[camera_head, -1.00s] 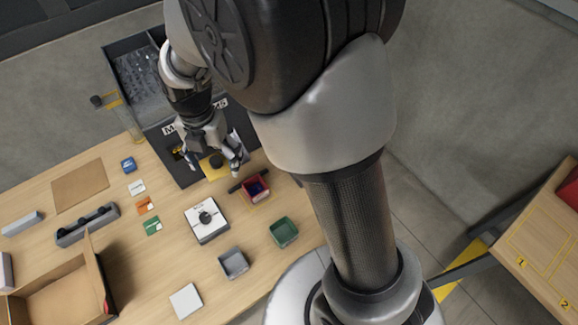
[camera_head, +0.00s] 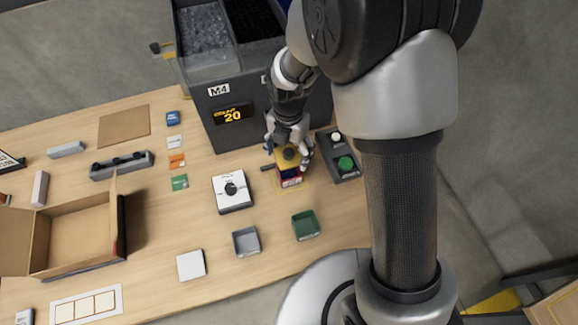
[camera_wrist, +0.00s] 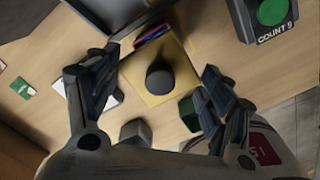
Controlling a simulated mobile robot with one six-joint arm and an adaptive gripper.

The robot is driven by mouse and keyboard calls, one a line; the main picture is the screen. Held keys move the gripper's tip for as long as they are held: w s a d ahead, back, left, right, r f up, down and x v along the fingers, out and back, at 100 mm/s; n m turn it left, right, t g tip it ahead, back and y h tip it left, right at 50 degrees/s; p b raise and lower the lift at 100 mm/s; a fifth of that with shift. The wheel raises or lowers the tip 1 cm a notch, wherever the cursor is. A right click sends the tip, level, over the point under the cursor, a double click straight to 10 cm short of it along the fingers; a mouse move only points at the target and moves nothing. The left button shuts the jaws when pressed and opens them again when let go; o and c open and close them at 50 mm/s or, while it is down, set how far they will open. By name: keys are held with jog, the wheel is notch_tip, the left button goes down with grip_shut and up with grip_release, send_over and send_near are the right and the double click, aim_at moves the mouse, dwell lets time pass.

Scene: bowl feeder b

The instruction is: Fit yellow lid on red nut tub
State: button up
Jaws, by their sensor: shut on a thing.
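The yellow lid (camera_head: 283,160), a square plate with a dark round knob, is between the fingers of my gripper (camera_head: 290,152). The gripper is shut on it. In the wrist view the lid (camera_wrist: 157,75) lies flat between the two fingers. The red nut tub (camera_head: 291,181) stands on the table directly under the lid in the head view; its labelled front shows below the lid's edge. In the wrist view a strip of red and blue (camera_wrist: 152,36) shows past the lid's far edge. The tub's inside is mostly hidden. I cannot tell whether lid and tub touch.
A button box (camera_head: 341,164) stands close to the right of the tub. The grey feeder (camera_head: 215,85) with a "20" display stands behind. A white dial box (camera_head: 232,205), green tray (camera_head: 305,227) and grey tray (camera_head: 246,243) are in front. An open carton (camera_head: 75,240) lies left.

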notch_tip(320, 180, down, 7)
jog(key=shift+r+b, duration=0.2)
jog(key=shift+b, duration=0.65)
jog(key=shift+r, duration=0.1)
jog(key=o, duration=1)
